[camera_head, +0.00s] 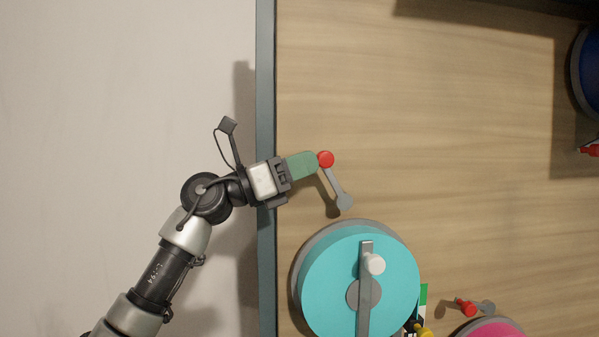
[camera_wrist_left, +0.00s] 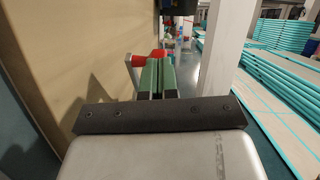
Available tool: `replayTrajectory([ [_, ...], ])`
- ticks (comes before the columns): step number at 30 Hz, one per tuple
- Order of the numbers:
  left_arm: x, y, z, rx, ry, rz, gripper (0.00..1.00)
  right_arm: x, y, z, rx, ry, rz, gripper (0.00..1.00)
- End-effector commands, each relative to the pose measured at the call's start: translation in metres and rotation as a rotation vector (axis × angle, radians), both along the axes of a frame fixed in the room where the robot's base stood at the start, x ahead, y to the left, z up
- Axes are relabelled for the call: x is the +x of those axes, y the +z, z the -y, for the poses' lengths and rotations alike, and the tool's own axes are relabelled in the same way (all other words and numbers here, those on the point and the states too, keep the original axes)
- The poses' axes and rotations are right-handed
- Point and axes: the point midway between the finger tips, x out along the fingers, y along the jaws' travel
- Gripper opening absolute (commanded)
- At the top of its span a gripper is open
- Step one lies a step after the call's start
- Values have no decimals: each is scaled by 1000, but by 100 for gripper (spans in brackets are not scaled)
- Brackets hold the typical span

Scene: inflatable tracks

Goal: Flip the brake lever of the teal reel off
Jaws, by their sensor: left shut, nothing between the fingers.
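The teal reel (camera_head: 330,290) is at the bottom middle of the head view, with a grey crank bar and white knob across its face. Its brake lever (camera_head: 336,185) is a grey arm with a red knob (camera_head: 326,159), above the reel; the arm slants up and left from its grey pivot. My left gripper (camera_head: 314,160) is shut and empty, its green fingertips at the left side of the red knob. Whether they touch it I cannot tell. In the left wrist view the red knob (camera_wrist_left: 137,61) shows just left of the green fingers (camera_wrist_left: 158,72). My right gripper is out of view.
A wooden panel (camera_head: 450,120) with a dark left edge (camera_head: 266,100) carries the reels. A pink reel (camera_head: 490,328) with another red-knobbed lever (camera_head: 467,306) is at bottom right. A blue reel (camera_head: 588,70) is at upper right. The panel's middle is clear.

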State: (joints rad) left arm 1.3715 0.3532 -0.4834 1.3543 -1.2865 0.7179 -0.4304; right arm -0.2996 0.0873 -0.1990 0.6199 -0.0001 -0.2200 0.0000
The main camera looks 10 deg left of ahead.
Motion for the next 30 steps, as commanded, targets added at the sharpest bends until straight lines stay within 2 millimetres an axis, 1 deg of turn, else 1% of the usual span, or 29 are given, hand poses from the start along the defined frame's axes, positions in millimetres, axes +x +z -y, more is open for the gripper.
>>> replayTrajectory([
  [1, 1, 6, 4, 0, -1, 1, 0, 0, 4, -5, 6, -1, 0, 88],
  [6, 4, 17, 16, -1, -1, 2, 0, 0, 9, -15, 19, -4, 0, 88],
  [18, 10, 29, 32, -2, 0, 2, 0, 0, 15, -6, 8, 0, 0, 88],
  [30, 11, 32, 37, -4, -2, 5, 0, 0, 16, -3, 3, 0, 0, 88],
])
